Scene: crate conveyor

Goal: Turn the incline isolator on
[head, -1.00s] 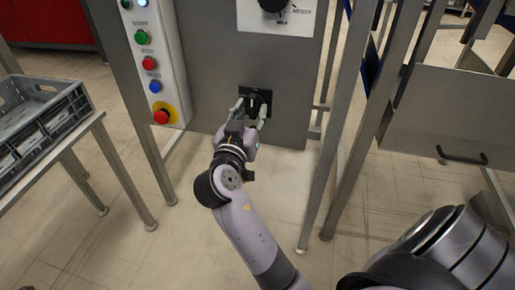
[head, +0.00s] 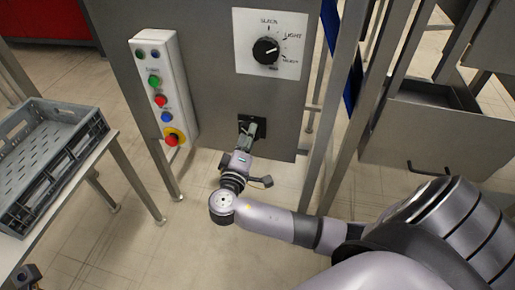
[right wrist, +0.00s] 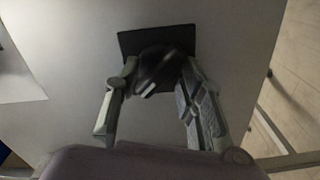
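The isolator is a black rotary knob on a black square plate (head: 243,119), low on the grey panel. In the right wrist view the knob (right wrist: 158,70) has a pale mark lying at a slant. My right gripper (head: 250,128) is at the isolator. In the right wrist view its two fingers (right wrist: 158,82) lie one on each side of the knob and appear to touch it. The fingers partly hide the knob in the head view. A small dark part at the lower left corner of the head view may be my left gripper (head: 26,274); its fingers are unclear.
A white dial plate (head: 285,28) with a black selector is above the isolator. A button box (head: 149,62) with several coloured buttons is on the panel's left. A grey crate (head: 97,128) sits on a table at left. Metal posts (head: 352,105) stand close on the right.

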